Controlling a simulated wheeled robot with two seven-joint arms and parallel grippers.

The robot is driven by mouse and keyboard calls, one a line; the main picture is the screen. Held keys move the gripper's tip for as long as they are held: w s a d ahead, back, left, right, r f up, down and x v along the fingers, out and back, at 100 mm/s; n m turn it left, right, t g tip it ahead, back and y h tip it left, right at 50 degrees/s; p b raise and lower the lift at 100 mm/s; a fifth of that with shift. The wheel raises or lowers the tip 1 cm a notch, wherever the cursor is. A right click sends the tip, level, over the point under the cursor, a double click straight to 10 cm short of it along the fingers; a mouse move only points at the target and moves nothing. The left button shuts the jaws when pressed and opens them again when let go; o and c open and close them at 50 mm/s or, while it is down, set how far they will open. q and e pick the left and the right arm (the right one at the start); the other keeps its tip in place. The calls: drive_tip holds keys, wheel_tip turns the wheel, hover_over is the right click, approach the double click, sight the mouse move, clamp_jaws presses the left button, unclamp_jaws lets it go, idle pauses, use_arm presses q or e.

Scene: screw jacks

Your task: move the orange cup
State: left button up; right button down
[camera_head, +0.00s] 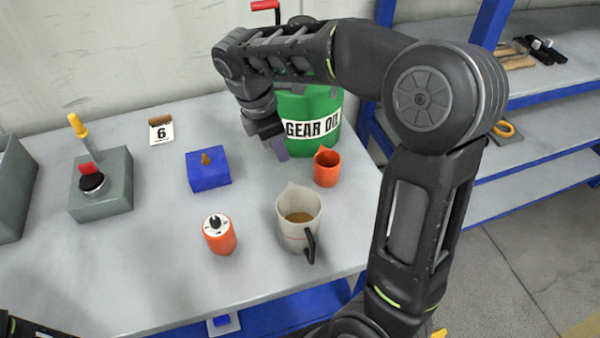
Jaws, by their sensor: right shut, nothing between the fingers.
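The orange cup (327,170) stands upright on the grey workbench (150,275), in front of the green gear oil container. It has a small spout at its rim. My right gripper (279,150) points down just left of the cup, apart from it in the picture, shut and empty. Its fingers are small and partly dark against the container. Only a dark piece of my left arm shows at the bottom left corner; its gripper is not in view.
A jug (299,222) with brown liquid and an orange cylinder (220,236) stand nearer. A blue block (208,168), a number 6 card (161,131) and a grey switch box (105,190) are left. The green gear oil container (312,132) stands behind the cup. Blue-framed shelves (540,130) are right.

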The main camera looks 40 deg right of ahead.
sight(327, 169)
drive_tip(key=shift+w+f, duration=0.2)
drive_tip(key=shift+f, duration=0.05)
drive_tip(key=shift+s, duration=0.1)
drive_tip(key=p+x, duration=0.1)
drive_tip(key=x, duration=0.8)
drive_tip(key=shift+f, duration=0.1)
drive_tip(key=d, duration=0.2)
drive_tip(key=s+d+p, duration=0.1)
drive_tip(key=shift+f, duration=0.35)
drive_tip(key=shift+s+d+f, duration=0.1)
drive_tip(key=shift+d, duration=0.45)
